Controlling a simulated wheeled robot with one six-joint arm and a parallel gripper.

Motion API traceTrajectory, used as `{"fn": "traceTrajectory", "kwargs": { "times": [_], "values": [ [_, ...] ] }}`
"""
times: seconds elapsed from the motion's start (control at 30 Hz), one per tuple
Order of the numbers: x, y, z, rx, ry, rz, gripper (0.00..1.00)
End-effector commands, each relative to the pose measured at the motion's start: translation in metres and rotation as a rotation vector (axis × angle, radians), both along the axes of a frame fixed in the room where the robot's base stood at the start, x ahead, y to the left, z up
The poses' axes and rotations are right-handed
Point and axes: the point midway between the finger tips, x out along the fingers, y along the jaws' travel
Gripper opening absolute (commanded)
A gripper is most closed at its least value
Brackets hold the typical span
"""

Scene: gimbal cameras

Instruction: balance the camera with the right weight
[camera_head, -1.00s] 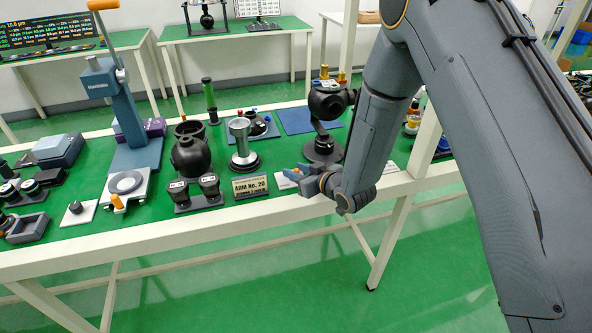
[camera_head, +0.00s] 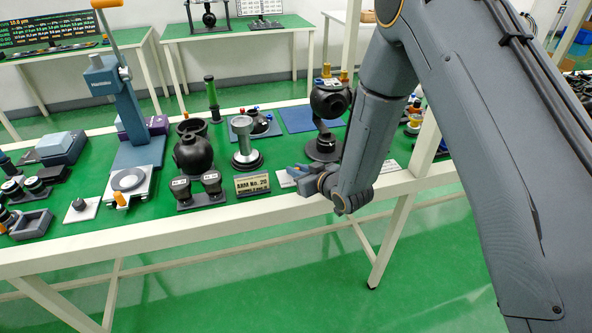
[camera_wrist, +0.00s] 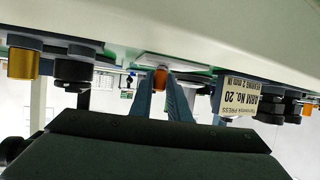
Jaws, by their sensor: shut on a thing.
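The black camera (camera_head: 329,103) stands on a dark round-based mount (camera_head: 323,147) on the green table, just beyond my gripper. Whether it sits level is hard to tell. My gripper (camera_head: 293,172) is low over the table's front edge, in front of the camera's base, pointing left. In the wrist view, which is upside down, its blue fingers (camera_wrist: 161,88) close around a small orange piece (camera_wrist: 160,78). That piece is too small to identify surely as a weight. Brass cylinders (camera_head: 343,76) show beside the camera's top; a brass cylinder also shows in the wrist view (camera_wrist: 23,62).
The sign reading ARM No. 20 (camera_head: 252,185) stands left of my gripper. A silver-topped stand (camera_head: 242,135), a black ball on a mount (camera_head: 192,155) and a blue press (camera_head: 127,110) stand farther left. A blue mat (camera_head: 298,119) behind is bare.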

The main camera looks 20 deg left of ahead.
Motion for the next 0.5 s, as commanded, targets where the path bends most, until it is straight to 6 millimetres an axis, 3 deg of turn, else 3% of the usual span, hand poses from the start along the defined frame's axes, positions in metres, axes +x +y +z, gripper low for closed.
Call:
{"fn": "traceTrajectory", "kwargs": {
  "times": [0.03,0.5],
  "values": [
    [0.006,-0.004,0.002,0.002,-0.003,-0.036,0.00],
    [-0.005,0.010,0.003,0.007,-0.006,-0.390,0.00]
  ]
}}
